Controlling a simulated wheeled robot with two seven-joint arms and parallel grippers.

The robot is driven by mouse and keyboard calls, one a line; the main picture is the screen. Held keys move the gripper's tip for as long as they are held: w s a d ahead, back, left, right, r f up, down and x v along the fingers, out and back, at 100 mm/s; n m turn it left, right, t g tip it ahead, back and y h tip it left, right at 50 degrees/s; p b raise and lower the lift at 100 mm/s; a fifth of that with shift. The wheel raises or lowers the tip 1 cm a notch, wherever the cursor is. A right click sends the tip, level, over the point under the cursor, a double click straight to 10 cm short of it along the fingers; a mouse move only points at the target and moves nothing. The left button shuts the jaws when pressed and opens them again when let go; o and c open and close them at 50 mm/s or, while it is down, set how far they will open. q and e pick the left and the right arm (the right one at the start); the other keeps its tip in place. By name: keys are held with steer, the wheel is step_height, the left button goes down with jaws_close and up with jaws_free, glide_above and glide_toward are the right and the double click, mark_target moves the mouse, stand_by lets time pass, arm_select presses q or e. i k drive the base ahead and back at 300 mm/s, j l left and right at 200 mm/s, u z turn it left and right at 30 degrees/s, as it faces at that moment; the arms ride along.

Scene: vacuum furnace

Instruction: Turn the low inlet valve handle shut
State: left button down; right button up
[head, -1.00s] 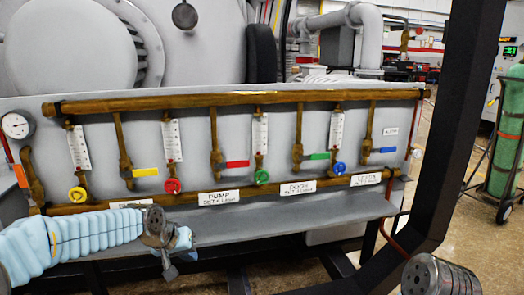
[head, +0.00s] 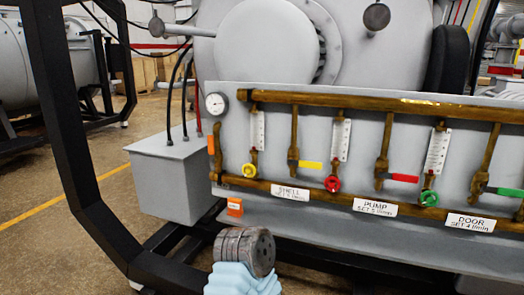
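An inlet pipe (head: 218,158) runs down the left end of the grey panel, below the round gauge. A small orange part (head: 211,145) sits on its upper half. A second orange piece (head: 235,207) is lower, under the left end of the bottom brass pipe. I cannot tell for certain which orange part is the low inlet valve handle, nor whether the valve is open or shut. One of my arms shows at the bottom as a grey joint with light blue sleeve. Neither gripper is in view.
The panel carries a gauge (head: 215,104), a yellow lever (head: 312,165), a red lever (head: 404,178), a green lever (head: 508,192) and round coloured knobs. A grey box (head: 180,178) with black hoses and a black frame post (head: 62,130) stand left.

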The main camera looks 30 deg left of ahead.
mark_target(211, 139)
steer(key=u, duration=1.55)
